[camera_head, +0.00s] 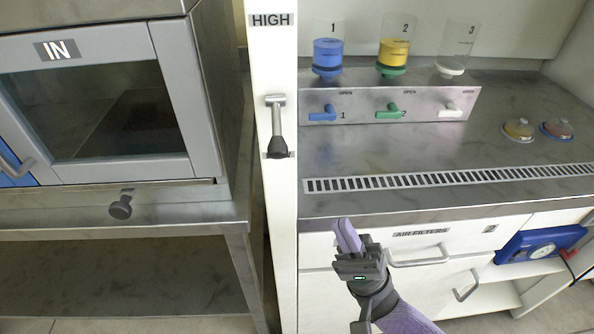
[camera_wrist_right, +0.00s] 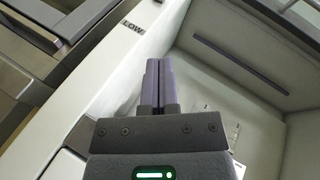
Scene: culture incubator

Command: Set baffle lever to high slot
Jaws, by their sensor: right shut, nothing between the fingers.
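The baffle lever (camera_head: 278,130) is a metal rod with a black knob, mounted on the white panel (camera_head: 274,220). The HIGH label (camera_head: 271,20) is at the top of this panel, well above the lever. My left gripper is not in view.
The IN cabinet (camera_head: 180,100) stands left of the panel. On the right, a metal counter (camera_head: 420,150) holds three numbered cylinders above blue, green and white taps. The AIR FILTERS drawer (camera_head: 385,250) and a blue case with a gauge (camera_head: 540,245) are below the counter.

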